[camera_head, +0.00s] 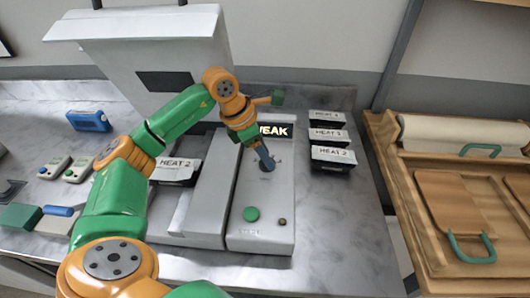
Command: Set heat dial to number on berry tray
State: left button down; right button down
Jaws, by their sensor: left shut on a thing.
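My left gripper (266,163) reaches over the grey control panel (265,205) and is shut on the heat dial, which is mostly hidden by the fingers. A lit display (275,131) above it reads what looks like "WEAK", its left end covered by my arm. A black tray (175,170) labelled "HEAT 2" sits left of the machine. Three more labelled trays stand at the right; the nearest tray (333,158) reads "HEAT 2", the middle tray (328,137) and far tray (327,117) are too small to read surely. I cannot tell which is the berry tray. My right gripper is not in view.
A green button (251,214) and a small dark knob (282,222) sit low on the panel. A large grey machine (155,65) stands behind. A blue device (88,121) lies at the left. A wooden rack (400,190) borders the right. The front right counter is clear.

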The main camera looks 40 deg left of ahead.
pick_arm(q)
jog(key=shift+c, duration=1.7)
grip_release()
jog(key=v, duration=0.7)
jog(key=shift+b, duration=0.35)
